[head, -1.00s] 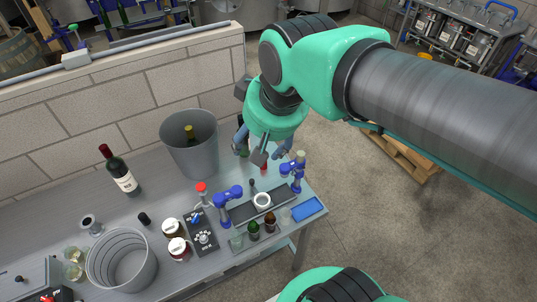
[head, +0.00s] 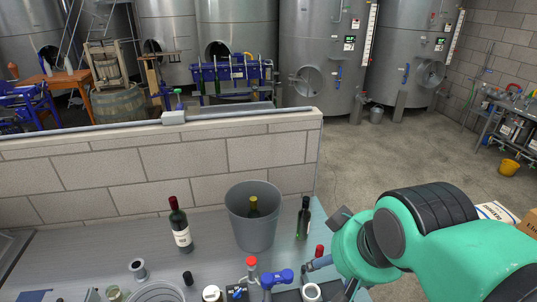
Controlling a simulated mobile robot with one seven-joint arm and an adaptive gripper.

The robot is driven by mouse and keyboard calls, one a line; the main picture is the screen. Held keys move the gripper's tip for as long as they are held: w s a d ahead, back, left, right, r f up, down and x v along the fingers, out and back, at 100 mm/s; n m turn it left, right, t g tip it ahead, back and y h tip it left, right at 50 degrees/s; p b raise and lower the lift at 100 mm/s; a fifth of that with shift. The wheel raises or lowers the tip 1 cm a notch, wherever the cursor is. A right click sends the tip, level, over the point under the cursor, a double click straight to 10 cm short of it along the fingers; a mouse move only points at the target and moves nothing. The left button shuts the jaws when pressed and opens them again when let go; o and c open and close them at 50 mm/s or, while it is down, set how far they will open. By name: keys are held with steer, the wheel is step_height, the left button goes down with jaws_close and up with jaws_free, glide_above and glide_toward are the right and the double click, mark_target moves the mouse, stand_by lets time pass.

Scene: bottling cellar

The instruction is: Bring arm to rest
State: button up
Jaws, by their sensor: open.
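My gripper (head: 333,277) hangs at the lower right of the head view, below my green wrist, over the right end of the metal bench (head: 110,248). Its grey fingers point down and are apart, and I see nothing held between them. The wrist and the frame's lower edge hide part of it. A dark bottle (head: 303,222) stands upright just left of my wrist. A red-topped item (head: 319,251) is right beside the fingers; I cannot tell whether they touch it.
A grey bucket (head: 252,232) with a bottle inside and a red-capped wine bottle (head: 180,228) stand on the bench. A block wall (head: 200,160) runs behind; open floor lies right.

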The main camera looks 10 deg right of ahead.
step_height(320, 180, down, 4)
steer(key=b, duration=0.3)
